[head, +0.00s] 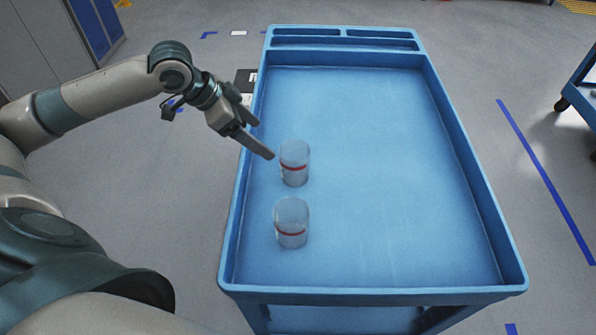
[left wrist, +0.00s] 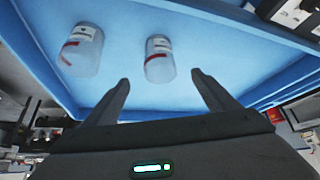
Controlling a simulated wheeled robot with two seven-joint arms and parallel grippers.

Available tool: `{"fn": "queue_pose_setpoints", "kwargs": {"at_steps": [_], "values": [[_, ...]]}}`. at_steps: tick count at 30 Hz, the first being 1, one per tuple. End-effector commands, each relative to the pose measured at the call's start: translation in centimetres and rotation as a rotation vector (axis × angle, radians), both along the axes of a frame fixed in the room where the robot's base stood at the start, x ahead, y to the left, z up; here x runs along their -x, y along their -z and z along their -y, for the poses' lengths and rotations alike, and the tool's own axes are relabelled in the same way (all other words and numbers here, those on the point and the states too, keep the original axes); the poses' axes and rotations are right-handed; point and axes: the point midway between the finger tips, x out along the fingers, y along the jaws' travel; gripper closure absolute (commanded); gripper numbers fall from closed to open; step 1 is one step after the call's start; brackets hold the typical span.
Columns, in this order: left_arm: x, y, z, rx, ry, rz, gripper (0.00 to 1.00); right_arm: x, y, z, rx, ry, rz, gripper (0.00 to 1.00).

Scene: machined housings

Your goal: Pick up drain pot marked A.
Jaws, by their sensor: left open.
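Two clear cylindrical pots with a red band stand upright on the blue cart's top (head: 380,170), near its left side. The farther pot (head: 294,163) is just beyond my left fingertips; the nearer pot (head: 291,222) stands in front of it. My left gripper (head: 265,140) is open and empty, above the cart's left rim. In the left wrist view one pot (left wrist: 159,60) lies ahead of the gap between my fingers (left wrist: 161,78), and the other pot (left wrist: 82,50) is to the left. Both show white labels there, too small to read, so I cannot tell which is A. My right gripper is not in view.
The cart has a raised rim (head: 468,180) all round and narrow compartments (head: 345,43) at its far end. The middle and right of its top are clear. Another blue cart (head: 580,95) stands at the far right.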

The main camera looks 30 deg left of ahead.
Motion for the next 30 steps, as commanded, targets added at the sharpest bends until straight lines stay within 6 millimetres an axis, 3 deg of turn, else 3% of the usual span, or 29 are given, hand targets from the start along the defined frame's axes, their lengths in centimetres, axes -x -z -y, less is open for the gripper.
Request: {"fn": "queue_pose_setpoints", "kwargs": {"at_steps": [5,19,30], "values": [[0.0,0.7,0.0,0.0,0.0,0.0,0.2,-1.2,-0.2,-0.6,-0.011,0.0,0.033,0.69],[-0.3,1.3,0.3,0.002,0.0,-0.001,0.2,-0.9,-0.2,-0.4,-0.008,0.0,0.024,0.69],[-2.7,6.1,2.5,0.004,0.0,-0.003,0.2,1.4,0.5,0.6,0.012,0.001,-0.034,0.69]]}}
